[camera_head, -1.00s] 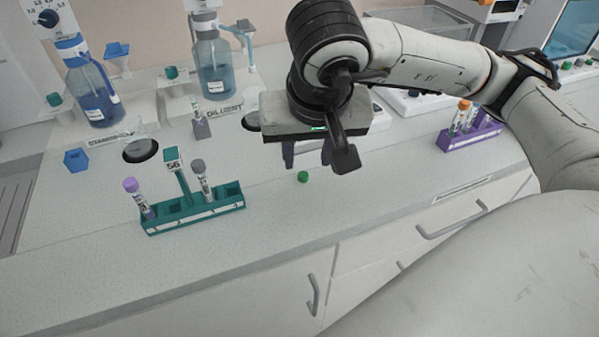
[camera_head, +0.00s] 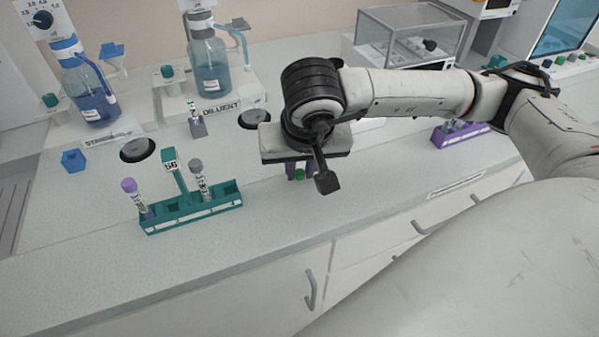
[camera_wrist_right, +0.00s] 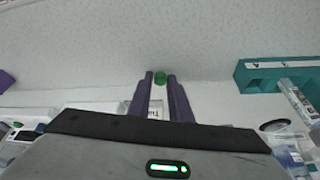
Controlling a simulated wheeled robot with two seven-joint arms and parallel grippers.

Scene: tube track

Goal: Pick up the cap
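The green cap (camera_head: 300,175) lies on the bench top to the right of the teal rack. In the right wrist view the cap (camera_wrist_right: 160,78) shows between the two purple fingertips, at their far end. My right gripper (camera_head: 300,171) is low over the bench at the cap, with its fingers partly hidden under the wrist. In the right wrist view its fingers (camera_wrist_right: 160,82) are apart, with a gap beside the cap. I cannot tell if either finger touches it. My left gripper is not in view.
A teal rack (camera_head: 205,213) with a purple-capped tube (camera_head: 135,197) and a grey-capped tube (camera_head: 200,180) stands left of the gripper. A purple rack (camera_head: 460,135) is at the right. Bottles (camera_head: 90,92) and (camera_head: 210,65) stand behind. The bench front edge is close.

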